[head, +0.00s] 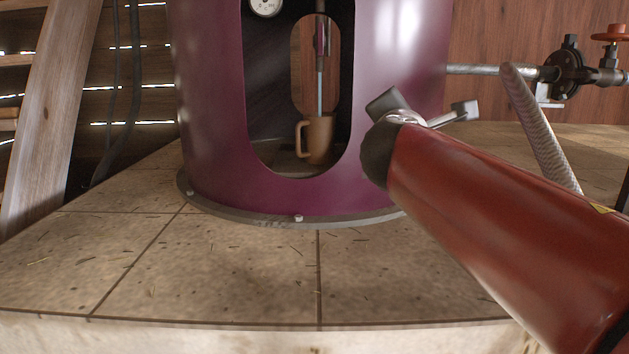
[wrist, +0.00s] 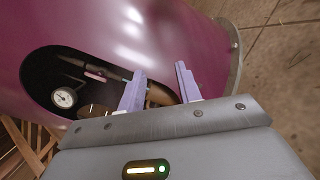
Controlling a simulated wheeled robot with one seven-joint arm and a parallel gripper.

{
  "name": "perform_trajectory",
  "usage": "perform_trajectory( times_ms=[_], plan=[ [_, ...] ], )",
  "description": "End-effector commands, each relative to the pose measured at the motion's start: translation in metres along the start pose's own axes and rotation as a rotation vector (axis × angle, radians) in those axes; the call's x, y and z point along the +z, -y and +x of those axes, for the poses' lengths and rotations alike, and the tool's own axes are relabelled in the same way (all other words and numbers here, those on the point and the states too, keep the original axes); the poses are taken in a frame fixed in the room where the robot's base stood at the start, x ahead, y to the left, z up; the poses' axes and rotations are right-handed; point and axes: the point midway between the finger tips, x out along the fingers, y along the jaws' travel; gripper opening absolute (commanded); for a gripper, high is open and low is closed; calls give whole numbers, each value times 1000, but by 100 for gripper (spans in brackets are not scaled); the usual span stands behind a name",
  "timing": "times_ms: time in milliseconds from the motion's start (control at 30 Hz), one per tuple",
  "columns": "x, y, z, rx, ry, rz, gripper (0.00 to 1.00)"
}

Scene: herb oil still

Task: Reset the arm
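My red arm comes in from the lower right in the head view. My gripper (head: 422,106) is in front of the right side of the purple still (head: 400,50), outside its oval opening. In the wrist view my gripper (wrist: 158,88) shows two fingers standing apart with nothing between them, so it is open and empty. A tan mug (head: 319,138) stands upright inside the still, below a thin metal spout (head: 320,85). In the wrist view the mug is mostly hidden behind the gripper.
A round gauge (head: 265,5) sits at the top of the opening and shows in the wrist view (wrist: 64,97). A pipe with a valve (head: 567,75) and a ribbed hose (head: 540,125) are at the right. The tiled worktop (head: 230,270) is clear in front.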

Motion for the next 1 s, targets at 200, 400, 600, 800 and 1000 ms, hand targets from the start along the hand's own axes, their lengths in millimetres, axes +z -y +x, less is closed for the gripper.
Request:
perform_trajectory(
  times_ms=[200,400,600,800,1000],
  plan=[
    [-13,140,-62,-412,-10,638,34],
    [-60,242,-144,-807,70,1189,34],
    [-105,292,-210,-1098,176,1560,34],
    [-135,307,-258,-1318,278,1819,34],
    [-104,267,-254,-1308,270,1806,34]
  ],
)
